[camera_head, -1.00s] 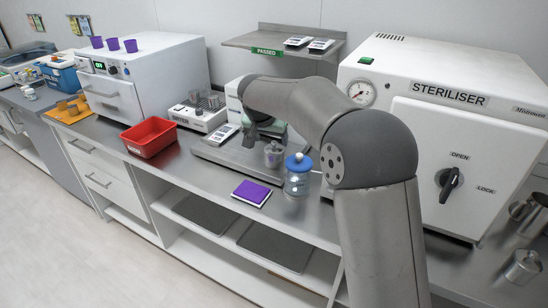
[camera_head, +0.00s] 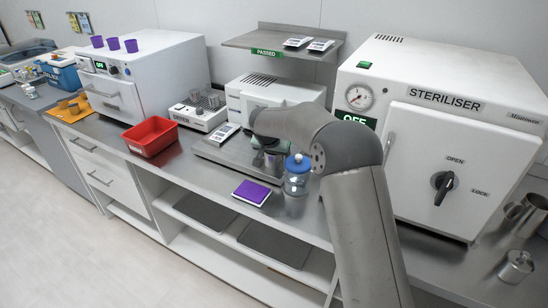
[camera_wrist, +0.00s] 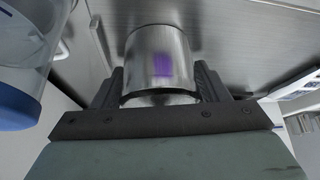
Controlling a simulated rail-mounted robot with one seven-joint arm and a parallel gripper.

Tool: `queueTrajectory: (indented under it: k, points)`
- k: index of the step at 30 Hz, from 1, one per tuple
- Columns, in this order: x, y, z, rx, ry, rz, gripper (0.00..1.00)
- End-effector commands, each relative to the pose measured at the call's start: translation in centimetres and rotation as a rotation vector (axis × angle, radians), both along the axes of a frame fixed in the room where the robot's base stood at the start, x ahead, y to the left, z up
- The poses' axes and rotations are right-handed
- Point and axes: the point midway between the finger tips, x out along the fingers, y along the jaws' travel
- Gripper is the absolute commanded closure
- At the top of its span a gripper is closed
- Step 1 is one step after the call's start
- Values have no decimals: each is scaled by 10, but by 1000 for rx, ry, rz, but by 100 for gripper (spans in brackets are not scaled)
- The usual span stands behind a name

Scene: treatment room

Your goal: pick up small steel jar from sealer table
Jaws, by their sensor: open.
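The small steel jar (camera_wrist: 152,48) is a shiny cylinder with a purple patch showing on its side. In the wrist view it sits between the two dark fingers of my gripper (camera_wrist: 160,84), one on each side. The fingers are open, and I cannot tell whether either touches the jar. In the head view the jar (camera_head: 270,161) is mostly hidden beneath my wrist. It stands at the right end of a low grey platform (camera_head: 218,153) in front of a white machine (camera_head: 236,101).
A glass jar with a blue lid (camera_head: 297,183) stands close to the right of the jar; it also fills the left of the wrist view (camera_wrist: 22,50). A purple pad (camera_head: 251,192) lies in front. A red bin (camera_head: 150,137) is left, the steriliser (camera_head: 455,150) right.

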Motion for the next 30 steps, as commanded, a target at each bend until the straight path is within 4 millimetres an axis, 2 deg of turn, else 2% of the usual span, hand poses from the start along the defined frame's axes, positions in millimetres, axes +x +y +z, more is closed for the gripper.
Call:
queueTrajectory:
  k: [3, 7, 22, 28, 30]
  points:
    - [0, 0, 0, 0, 0, 0, 32]
    - [0, 0, 0, 0, 0, 0, 68]
    - [0, 0, 7, 0, -2, 0, 69]
    - [0, 0, 34, 1, -5, 0, 69]
    - [-12, 2, 46, 1, -5, 1, 69]
